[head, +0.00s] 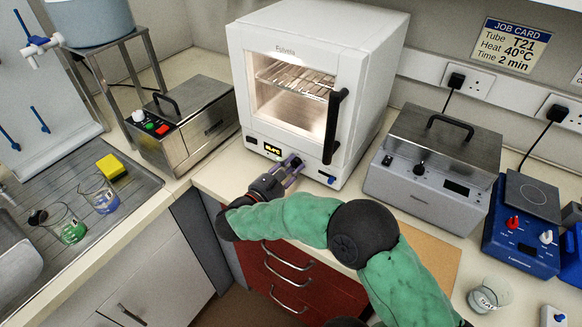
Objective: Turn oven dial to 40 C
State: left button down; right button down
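The white oven (385,70) stands at the back centre of the bench, its glass door shut and its inside lit. Its lower front panel has a small display (272,149) with yellow digits too small to read. My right gripper (291,166) is at this panel, just right of the display, its fingers pointing at the oven front. The fingers cover the spot where they meet the panel, so the dial and any grip on it are hidden. I cannot tell whether the fingers are open or shut. My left gripper is out of view.
A job card (516,46) on the wall reads T21, 40°C, 2 min. A steel bath (186,125) stands left of the oven, another lidded bath (433,165) right, then a blue hotplate (524,235). The oven's door handle (334,125) juts out right of my gripper.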

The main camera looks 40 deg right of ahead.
jog(key=shift+n, duration=1.4)
jog(key=n, duration=0.3)
jog(key=shift+n, duration=0.4)
jog(key=n+p, duration=0.1)
jog(key=n, duration=0.2)
jog(key=shift+r+n+h, duration=0.1)
jog(key=shift+n+h, duration=0.2)
jog(key=shift+n, duration=0.1)
jog(key=n+p, duration=0.1)
jog(key=n, duration=0.2)
jog(key=shift+t, duration=0.4)
jog(key=n+p, duration=0.3)
jog(key=n, duration=0.3)
jog(key=shift+n+t+p, duration=0.3)
jog(key=shift+n+t, duration=0.1)
jog(key=n+p, duration=0.2)
jog(key=n, duration=0.2)
jog(key=shift+n+p, duration=0.3)
jog(key=shift+p, duration=0.1)
jog(key=shift+s+n+t+p, duration=0.1)
jog(key=shift+n+t+p, duration=0.2)
jog(key=shift+n+p, duration=0.95)
jog(key=shift+n+b, duration=0.3)
jog(key=shift+n, duration=0.15)
